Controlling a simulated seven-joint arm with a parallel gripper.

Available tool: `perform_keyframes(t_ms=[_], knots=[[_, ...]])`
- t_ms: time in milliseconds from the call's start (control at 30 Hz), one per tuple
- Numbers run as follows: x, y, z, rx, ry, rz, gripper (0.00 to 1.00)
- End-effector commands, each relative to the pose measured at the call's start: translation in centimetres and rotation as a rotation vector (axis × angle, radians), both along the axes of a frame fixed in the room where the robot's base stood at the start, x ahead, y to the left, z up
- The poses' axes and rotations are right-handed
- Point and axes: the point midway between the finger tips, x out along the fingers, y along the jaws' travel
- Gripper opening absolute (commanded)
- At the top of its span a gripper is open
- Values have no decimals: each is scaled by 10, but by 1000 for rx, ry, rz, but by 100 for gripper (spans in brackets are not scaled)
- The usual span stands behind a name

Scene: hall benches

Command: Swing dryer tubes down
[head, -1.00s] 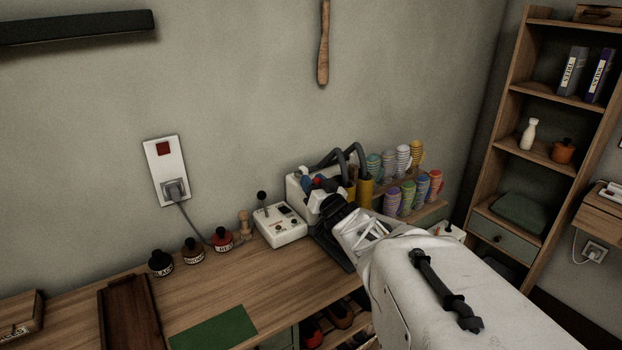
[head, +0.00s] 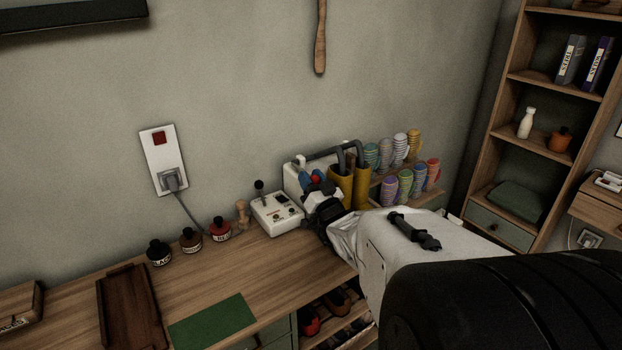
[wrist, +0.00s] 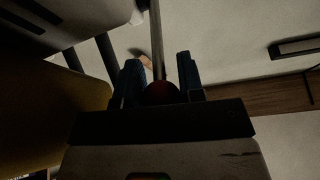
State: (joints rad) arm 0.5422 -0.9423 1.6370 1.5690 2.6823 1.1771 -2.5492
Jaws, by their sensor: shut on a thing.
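The boot dryer is a white box (head: 296,178) against the wall at the back of the bench. Grey tubes (head: 340,150) arch from it, and their ends bend down towards two yellow upright cylinders (head: 361,186). My gripper (head: 315,181) is at the dryer's front left, its blue fingers around a small red part. In the wrist view my gripper (wrist: 159,66) has its fingers on both sides of a dark red round part (wrist: 160,93), with a grey rod (wrist: 156,35) running beyond it. The grip itself is partly hidden by my wrist.
A white control box (head: 277,214) with a black-knobbed lever stands left of my gripper. Ink bottles (head: 190,240), a brown tray (head: 130,308) and a green mat (head: 213,321) lie further left. Thread spools (head: 405,182) stand on a rack to the right.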

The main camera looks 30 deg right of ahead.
Motion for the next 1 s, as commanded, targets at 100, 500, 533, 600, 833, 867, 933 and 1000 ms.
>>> perform_keyframes(t_ms=[100,500,533,600,833,867,933,1000], knots=[[0,0,-3,3,5,-1,0],[0,0,-2,1,4,0,57],[0,0,-2,1,4,0,57],[-1,0,-2,1,3,0,57],[-12,1,-7,2,5,0,57],[-14,1,-8,2,4,-1,57],[-22,2,-11,2,4,-1,57],[-30,2,-14,2,3,-2,57]])
